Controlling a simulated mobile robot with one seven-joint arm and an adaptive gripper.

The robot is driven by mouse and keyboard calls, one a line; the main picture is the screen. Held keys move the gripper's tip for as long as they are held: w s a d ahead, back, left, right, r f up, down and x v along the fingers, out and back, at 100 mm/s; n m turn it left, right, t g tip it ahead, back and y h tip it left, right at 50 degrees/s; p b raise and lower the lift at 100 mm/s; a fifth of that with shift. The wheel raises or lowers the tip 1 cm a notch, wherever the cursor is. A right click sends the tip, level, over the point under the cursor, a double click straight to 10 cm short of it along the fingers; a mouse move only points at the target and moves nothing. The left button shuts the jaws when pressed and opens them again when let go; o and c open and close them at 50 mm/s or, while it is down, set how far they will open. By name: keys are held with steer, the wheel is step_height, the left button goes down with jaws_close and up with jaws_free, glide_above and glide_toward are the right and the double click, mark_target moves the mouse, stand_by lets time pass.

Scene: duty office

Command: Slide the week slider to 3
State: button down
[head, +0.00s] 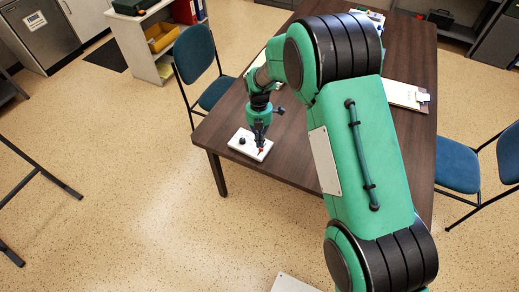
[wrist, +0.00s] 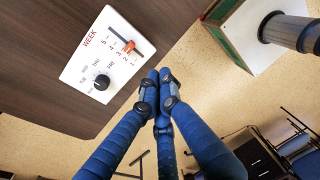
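The white control panel (head: 250,145) lies on the near left corner of the table. In the wrist view the panel (wrist: 102,62) shows a slot marked WEEK with the numbers 5 to 1. Its red slider handle (wrist: 129,46) stands around 3 or 2; I cannot tell exactly. A black round knob (wrist: 101,82) sits beside the slot. My gripper (head: 259,142) is over the panel's right end, close to the red handle. In the wrist view my gripper's blue fingers (wrist: 158,78) have their tips together, with nothing seen between them. Contact with the handle is not visible.
The dark wooden table (head: 226,120) carries a clipboard (head: 403,95) at the right. Blue chairs stand at the left (head: 195,55) and right (head: 455,165) of it. The floor left of the table is mostly clear.

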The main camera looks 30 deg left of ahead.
steer(key=shift+w+a+r+n+g+y, duration=0.15)
steer(key=shift+w+a+r+g+y, duration=0.2)
steer(key=shift+g, duration=0.25)
steer(key=shift+w+a+r+n+g+y, duration=0.15)
steer(key=shift+w+a+g, duration=0.1)
steer(key=shift+w+g, duration=0.25)
steer(key=shift+s+f, duration=0.15)
steer(key=shift+f, duration=0.05)
steer(key=b+x, duration=0.1)
steer(key=x, duration=0.8)
steer(key=shift+s+f, duration=0.2)
steer(key=shift+f, duration=0.1)
steer(key=shift+w+b, duration=0.35)
steer(key=shift+w, duration=0.6)
steer(key=shift+w+d, duration=0.1)
steer(key=shift+w, duration=0.9)
